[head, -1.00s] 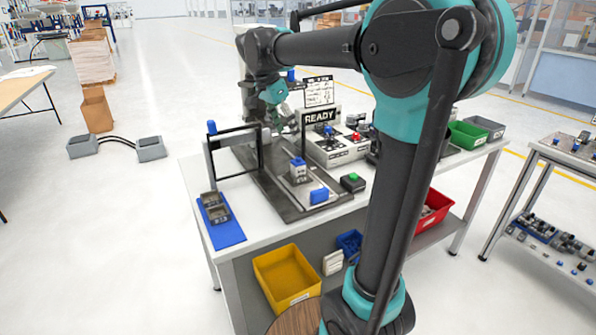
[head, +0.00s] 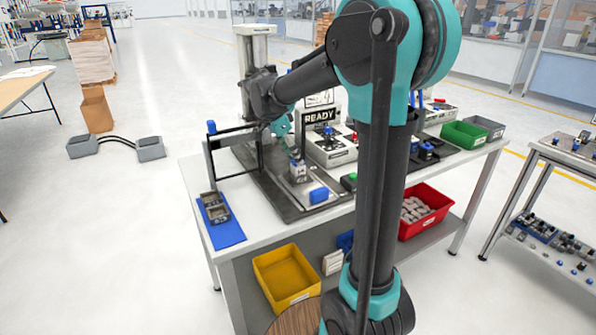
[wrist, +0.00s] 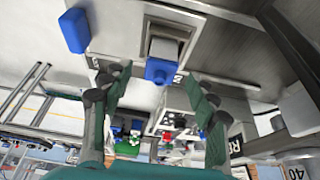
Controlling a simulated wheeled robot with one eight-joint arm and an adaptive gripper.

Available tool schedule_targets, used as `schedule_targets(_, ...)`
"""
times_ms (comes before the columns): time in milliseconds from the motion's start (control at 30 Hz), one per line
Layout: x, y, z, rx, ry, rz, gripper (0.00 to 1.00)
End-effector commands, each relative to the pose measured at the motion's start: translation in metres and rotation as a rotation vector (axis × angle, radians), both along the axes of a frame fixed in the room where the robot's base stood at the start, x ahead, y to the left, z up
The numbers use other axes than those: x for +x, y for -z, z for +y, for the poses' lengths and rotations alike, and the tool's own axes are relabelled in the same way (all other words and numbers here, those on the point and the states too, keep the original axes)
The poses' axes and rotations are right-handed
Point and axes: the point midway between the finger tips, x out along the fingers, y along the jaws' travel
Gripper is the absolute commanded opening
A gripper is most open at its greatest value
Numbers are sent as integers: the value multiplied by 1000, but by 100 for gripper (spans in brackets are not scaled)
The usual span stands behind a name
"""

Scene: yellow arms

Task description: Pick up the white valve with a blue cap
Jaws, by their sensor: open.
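The white valve (head: 298,173) stands on a metal plate of the fixture on the workbench. In the wrist view its pale body (wrist: 164,46) and blue cap (wrist: 160,70) are near the upper middle. My gripper (head: 294,152) is just above and behind the valve in the head view and partly covers its cap. In the wrist view my gripper (wrist: 158,77) is open, with one green finger on each side of the cap. Gaps show between the fingers and the valve, and nothing is held.
A blue block (head: 319,195) sits on the fixture beside the valve. A black frame (head: 233,152) stands at left, near a blue mat (head: 230,235) with two grey parts. A READY box (head: 330,145) stands behind at right.

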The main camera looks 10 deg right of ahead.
Motion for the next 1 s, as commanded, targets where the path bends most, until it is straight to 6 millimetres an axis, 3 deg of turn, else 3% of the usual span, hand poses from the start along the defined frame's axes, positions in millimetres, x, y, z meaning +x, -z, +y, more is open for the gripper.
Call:
schedule_targets(167,2,10,-4,0,2,-1,59)
schedule_targets(500,9,48,-21,1,1,-2,59)
schedule_targets(767,9,51,-22,0,0,-1,59)
schedule_targets(1000,10,50,-22,0,0,0,31)
